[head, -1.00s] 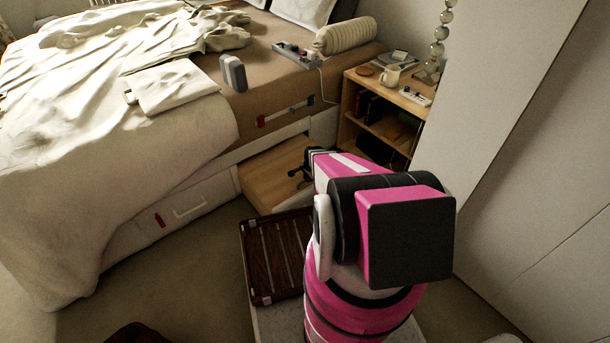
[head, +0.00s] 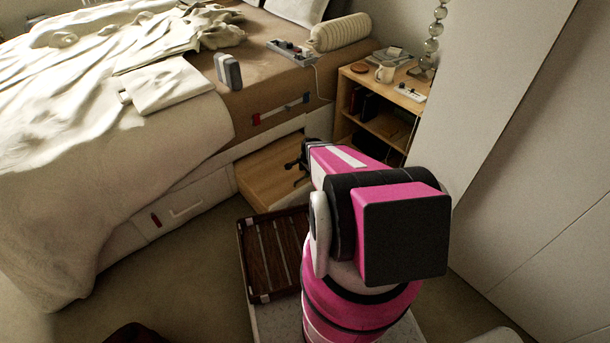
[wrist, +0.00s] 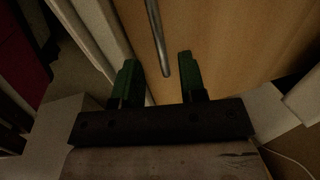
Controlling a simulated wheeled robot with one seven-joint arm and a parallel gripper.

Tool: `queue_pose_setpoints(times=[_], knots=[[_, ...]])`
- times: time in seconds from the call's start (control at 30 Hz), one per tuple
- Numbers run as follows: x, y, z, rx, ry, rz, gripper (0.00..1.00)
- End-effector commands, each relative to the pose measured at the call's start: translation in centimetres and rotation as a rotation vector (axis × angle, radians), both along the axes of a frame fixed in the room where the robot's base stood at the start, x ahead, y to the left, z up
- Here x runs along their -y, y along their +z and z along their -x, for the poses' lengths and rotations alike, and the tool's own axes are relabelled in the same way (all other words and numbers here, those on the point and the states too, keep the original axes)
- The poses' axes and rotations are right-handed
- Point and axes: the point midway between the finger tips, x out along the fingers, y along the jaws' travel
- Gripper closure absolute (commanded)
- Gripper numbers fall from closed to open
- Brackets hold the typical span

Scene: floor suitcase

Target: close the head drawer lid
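The head drawer lid is probably the light wooden panel (head: 268,172) low at the side of the bed, near its head end. In the wrist view a wooden panel (wrist: 225,40) fills the upper middle, with a slim metal bar (wrist: 158,38) across it. My gripper (wrist: 160,78) is open, its two dark green fingers apart, with the bar's lower end showing between them. I cannot tell whether the fingers touch the panel. In the head view my gripper (head: 296,164) is dark and small over the panel's right part, and my pink arm hides what lies behind it.
A slatted dark brown suitcase (head: 272,258) lies low in front of the drawer, left of my arm. A bedside shelf (head: 375,130) stands behind, and a white wall or wardrobe (head: 530,180) closes off the right. Carpet (head: 190,265) is free at the left.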

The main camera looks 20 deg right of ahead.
Motion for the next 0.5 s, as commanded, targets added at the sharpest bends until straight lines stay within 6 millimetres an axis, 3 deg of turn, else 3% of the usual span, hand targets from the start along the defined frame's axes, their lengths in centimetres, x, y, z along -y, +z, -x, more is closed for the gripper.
queue_pose_setpoints(times=[0.2,0.5], knots=[[0.3,4.3,1.0,0.001,0.000,0.001,0.62],[0.5,6.9,1.3,0.000,0.000,0.001,0.62]])
